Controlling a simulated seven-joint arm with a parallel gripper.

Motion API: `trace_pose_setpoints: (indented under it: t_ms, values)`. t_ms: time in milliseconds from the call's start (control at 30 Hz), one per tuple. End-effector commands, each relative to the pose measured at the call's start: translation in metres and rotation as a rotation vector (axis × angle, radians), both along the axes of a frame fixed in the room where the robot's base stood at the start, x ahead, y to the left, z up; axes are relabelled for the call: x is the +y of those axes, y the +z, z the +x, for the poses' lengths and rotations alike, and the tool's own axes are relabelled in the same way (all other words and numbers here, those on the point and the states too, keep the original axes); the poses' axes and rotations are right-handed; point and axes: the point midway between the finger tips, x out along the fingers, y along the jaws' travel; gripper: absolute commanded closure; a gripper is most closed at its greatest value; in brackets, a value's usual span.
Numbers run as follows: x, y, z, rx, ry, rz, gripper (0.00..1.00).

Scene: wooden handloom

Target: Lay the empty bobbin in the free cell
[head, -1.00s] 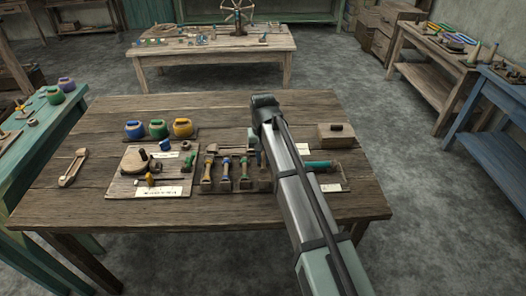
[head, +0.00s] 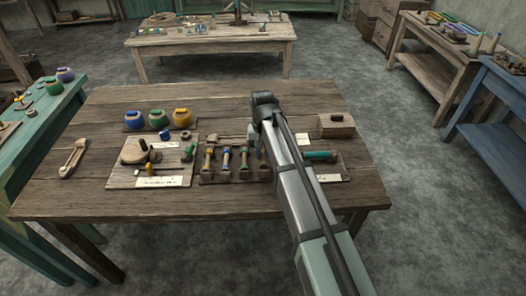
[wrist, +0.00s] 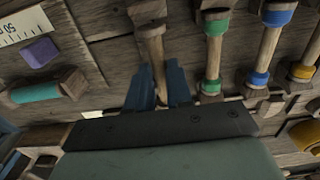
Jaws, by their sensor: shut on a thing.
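The empty bobbin (wrist: 152,50), bare wood with a squared end, is between the two blue fingers of my gripper (wrist: 158,88) in the wrist view. My gripper is shut on it. It lines up beside the green bobbin (wrist: 213,50), with the blue bobbin (wrist: 265,45) and yellow bobbin (wrist: 304,62) further right. In the head view the bobbin rack (head: 235,177) holds the wound bobbins side by side, and my arm covers much of its right end. I cannot tell whether the empty bobbin touches the cell floor.
A teal bobbin (head: 320,155) lies right of my arm, near a wooden box (head: 336,125). A board with tools (head: 120,175) is left of the rack. Three coloured pots (head: 157,118) stand behind it. A purple block (wrist: 40,52) shows in the wrist view.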

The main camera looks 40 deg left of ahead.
Motion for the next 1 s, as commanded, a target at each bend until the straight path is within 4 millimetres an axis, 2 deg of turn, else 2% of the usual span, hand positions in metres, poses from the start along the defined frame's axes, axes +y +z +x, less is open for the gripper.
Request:
trace_pose_setpoints:
  t_ms: [1000]
  values:
    - [0.000, -0.012, 0.000, 0.000, 0.000, 0.000, 0.99]
